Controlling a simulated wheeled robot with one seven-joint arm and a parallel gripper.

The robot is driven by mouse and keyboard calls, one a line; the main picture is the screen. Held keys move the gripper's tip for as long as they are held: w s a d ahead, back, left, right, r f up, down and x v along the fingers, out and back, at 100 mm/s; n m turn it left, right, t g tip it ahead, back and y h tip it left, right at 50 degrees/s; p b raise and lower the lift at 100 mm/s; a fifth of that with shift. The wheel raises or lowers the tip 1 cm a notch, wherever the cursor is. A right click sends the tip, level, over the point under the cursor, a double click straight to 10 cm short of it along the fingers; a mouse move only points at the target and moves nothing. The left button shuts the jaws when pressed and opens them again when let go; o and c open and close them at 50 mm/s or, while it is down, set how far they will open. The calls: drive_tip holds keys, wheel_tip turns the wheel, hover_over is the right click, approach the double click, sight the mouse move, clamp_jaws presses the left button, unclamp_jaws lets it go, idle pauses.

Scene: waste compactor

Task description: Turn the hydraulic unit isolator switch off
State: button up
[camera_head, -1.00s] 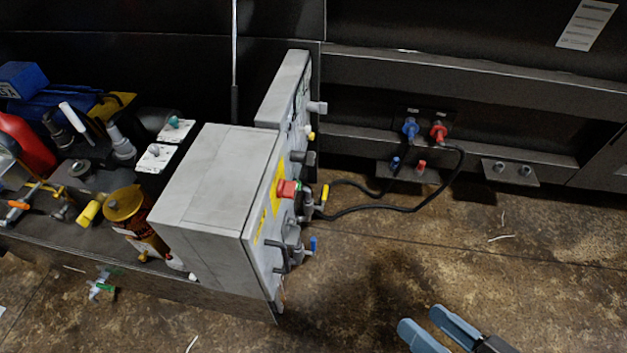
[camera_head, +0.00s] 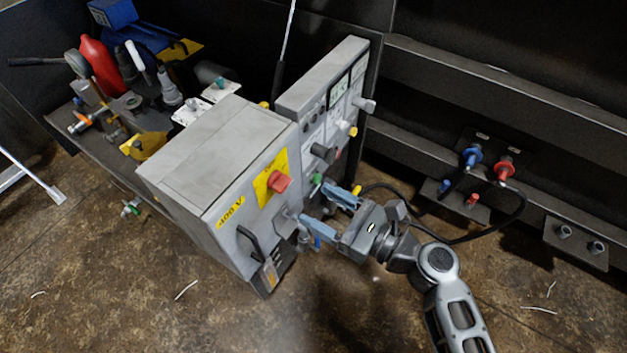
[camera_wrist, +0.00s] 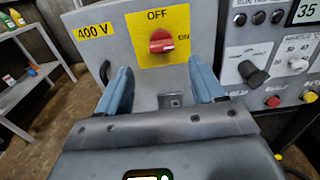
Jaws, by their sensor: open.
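The isolator switch is a red rotary knob (camera_head: 279,182) on a yellow plate on the grey cabinet's front. In the wrist view, the red knob (camera_wrist: 161,42) lies roughly horizontal, towards the "ON" mark at its right; "OFF" is printed above it. My gripper (camera_head: 314,206) is open and empty, in front of the cabinet and a little below and right of the knob. In the wrist view my gripper's (camera_wrist: 160,70) blue fingers stand apart, one to each side and below the knob, not touching it.
The grey cabinet (camera_head: 215,160) carries a "400 V" label (camera_wrist: 92,30) and a black handle. Beside it, a control panel (camera_head: 330,85) has a protruding black knob (camera_wrist: 253,73) and buttons close to my right finger. Hoses (camera_head: 520,215) and couplings lie at the right.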

sight(287, 185)
drive_tip(key=shift+r+x, duration=0.15)
drive_tip(key=shift+x, duration=1.85)
drive_tip(key=shift+r+x, duration=0.15)
drive_tip(key=shift+x, duration=1.85)
drive_tip(key=shift+w, duration=0.1)
drive_tip(key=c, duration=1.1)
